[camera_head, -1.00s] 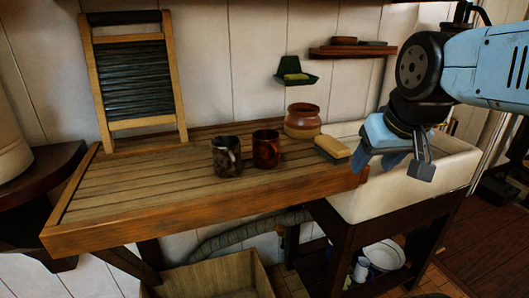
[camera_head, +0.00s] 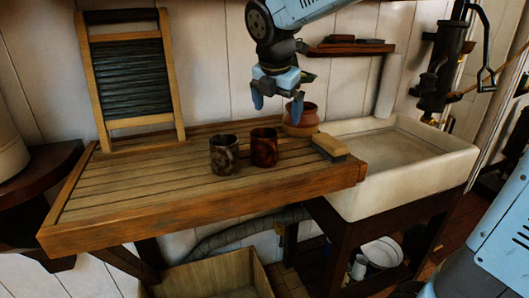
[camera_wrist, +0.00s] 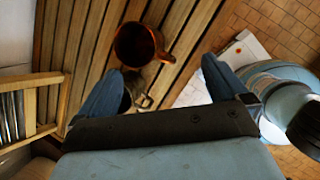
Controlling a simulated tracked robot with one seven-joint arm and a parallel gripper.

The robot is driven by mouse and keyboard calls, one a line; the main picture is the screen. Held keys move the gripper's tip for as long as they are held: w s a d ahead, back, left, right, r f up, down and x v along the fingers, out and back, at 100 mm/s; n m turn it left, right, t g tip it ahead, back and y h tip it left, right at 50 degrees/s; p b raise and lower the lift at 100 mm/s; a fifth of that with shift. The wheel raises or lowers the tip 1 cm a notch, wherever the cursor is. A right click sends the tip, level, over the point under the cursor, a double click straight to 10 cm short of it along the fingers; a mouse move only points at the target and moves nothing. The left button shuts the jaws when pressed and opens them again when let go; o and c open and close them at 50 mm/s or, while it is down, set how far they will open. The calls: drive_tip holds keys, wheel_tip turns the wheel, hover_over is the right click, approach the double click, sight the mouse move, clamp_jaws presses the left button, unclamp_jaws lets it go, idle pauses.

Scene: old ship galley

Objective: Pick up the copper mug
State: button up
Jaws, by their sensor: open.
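The copper mug (camera_head: 264,148) is reddish brown and stands upright on the slatted wooden counter (camera_head: 120,200). In the wrist view the copper mug (camera_wrist: 138,46) shows from above, with its handle toward the right. My gripper (camera_head: 277,105) is open and empty, pointing down above the counter, higher than the copper mug and slightly right of it in the head view. In the wrist view my gripper's fingers (camera_wrist: 160,70) are spread, and the mug lies beyond the tips. A darker grey mug (camera_head: 224,155) stands just left of the copper one; it also shows in the wrist view (camera_wrist: 140,97), partly hidden.
A clay pot (camera_head: 300,121) stands behind and right of the mugs, close below my gripper. A brush (camera_head: 330,148) lies near the counter's right end. A white sink (camera_head: 420,165) adjoins on the right. A washboard (camera_head: 128,75) leans at the back left. The counter's left part is clear.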

sight(264, 143)
drive_tip(key=w+a+n, duration=0.2)
drive_tip(key=a+n, duration=0.2)
drive_tip(key=x, duration=1.4)
drive_tip(key=shift+s+f, duration=0.1)
drive_tip(key=shift+f, duration=0.1)
drive_tip(key=c, duration=0.9)
